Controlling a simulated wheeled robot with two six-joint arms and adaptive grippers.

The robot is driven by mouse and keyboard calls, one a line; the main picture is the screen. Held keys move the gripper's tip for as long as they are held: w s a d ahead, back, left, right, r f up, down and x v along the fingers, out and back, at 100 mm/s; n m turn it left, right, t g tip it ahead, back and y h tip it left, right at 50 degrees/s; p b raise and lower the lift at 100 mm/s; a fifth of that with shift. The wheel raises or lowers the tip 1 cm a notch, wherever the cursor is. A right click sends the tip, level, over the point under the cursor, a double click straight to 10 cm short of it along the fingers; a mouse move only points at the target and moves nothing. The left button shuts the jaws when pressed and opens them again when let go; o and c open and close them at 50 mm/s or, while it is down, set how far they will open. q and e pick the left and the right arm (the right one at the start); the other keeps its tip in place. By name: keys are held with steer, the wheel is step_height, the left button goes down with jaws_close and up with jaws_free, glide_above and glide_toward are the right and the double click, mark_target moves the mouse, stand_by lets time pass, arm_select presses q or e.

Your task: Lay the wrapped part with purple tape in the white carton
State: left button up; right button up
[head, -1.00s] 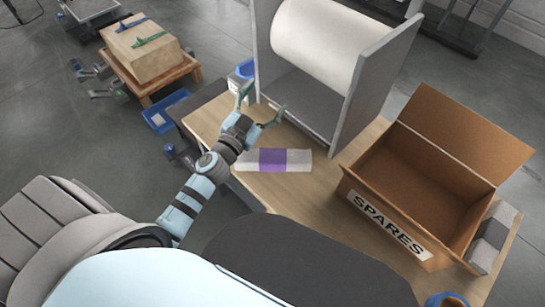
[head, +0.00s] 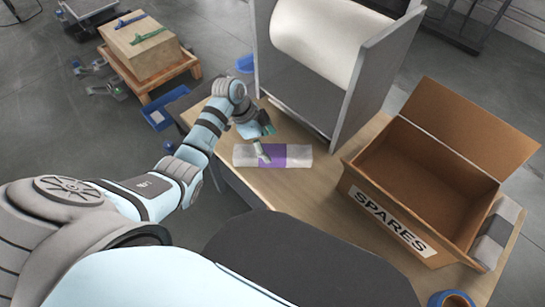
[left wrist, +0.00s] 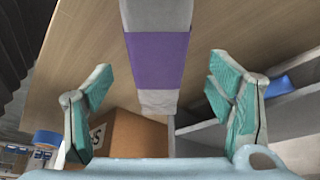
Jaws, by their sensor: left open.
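The wrapped part (head: 298,156), pale with a purple tape band, lies on the wooden table in front of the roll stand. It also shows in the left wrist view (left wrist: 157,62), running from the top edge toward the space between the fingers. My left gripper (head: 265,142) is open and empty, over the part's left half, with one fingertip overlapping it in the head view; contact cannot be told. No white carton shows. An open brown cardboard carton (head: 428,180) with a white SPARES label stands to the right, its inside visibly empty. My right gripper is out of view.
A grey stand (head: 375,70) with a large white roll (head: 318,38) rises behind the part. A grey wrapped item (head: 497,235) with a pale band lies right of the carton. A blue tape roll (head: 452,300) is at the front right. Bare table (head: 305,195) lies between part and carton.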

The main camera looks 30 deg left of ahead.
mark_target(272, 150)
arm_select(q)
steer(key=b+x, duration=0.1)
steer(key=x, duration=0.3)
steer(key=shift+s+d+f, duration=0.1)
steer(key=shift+d+f, duration=0.05)
steer(key=shift+f, duration=0.05)
steer(key=shift+r, duration=0.1)
steer(key=c, duration=1.5)
jaws_close()
steer(key=shift+r, duration=0.1)
